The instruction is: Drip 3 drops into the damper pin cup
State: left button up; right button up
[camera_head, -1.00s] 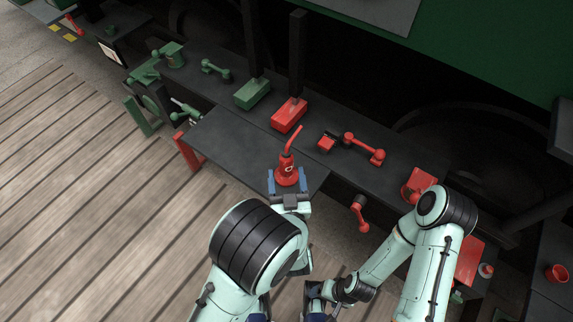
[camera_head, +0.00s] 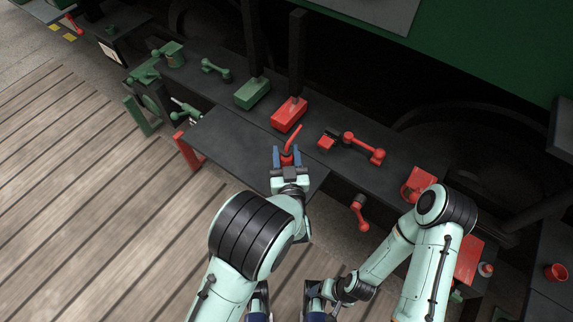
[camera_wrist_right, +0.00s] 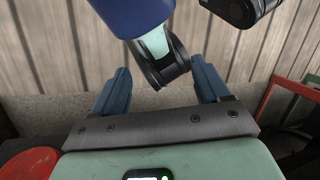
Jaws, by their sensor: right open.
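A red oil can with a thin bent spout (camera_head: 295,137) stands at the front of the dark bench. My left gripper (camera_head: 287,157) is at the can, one blue finger on each side of its upper body. The hand hides most of the can's lower part. The finger gap is about as wide as the can there, but I cannot tell whether the fingers touch it. My right gripper (camera_wrist_right: 162,85) is open, with nothing held between its fingers. No cup is clearly identifiable as the damper pin cup.
Another red link (camera_head: 360,212) hangs at the bench's front edge. A red cup (camera_head: 555,272) stands far right.

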pick_arm(q)
grip_shut()
jog(key=shift+r, duration=0.15)
notch_tip(320, 180, up, 20)
jog(key=p, duration=0.4)
pick_arm(e)
jog(key=r, duration=0.1)
jog(key=s+r, duration=0.1)
jog(key=r, duration=0.1)
jog(key=shift+s+r+g, duration=0.15)
jog(key=shift+s+g, duration=0.1)
jog(key=shift+g, duration=0.15)
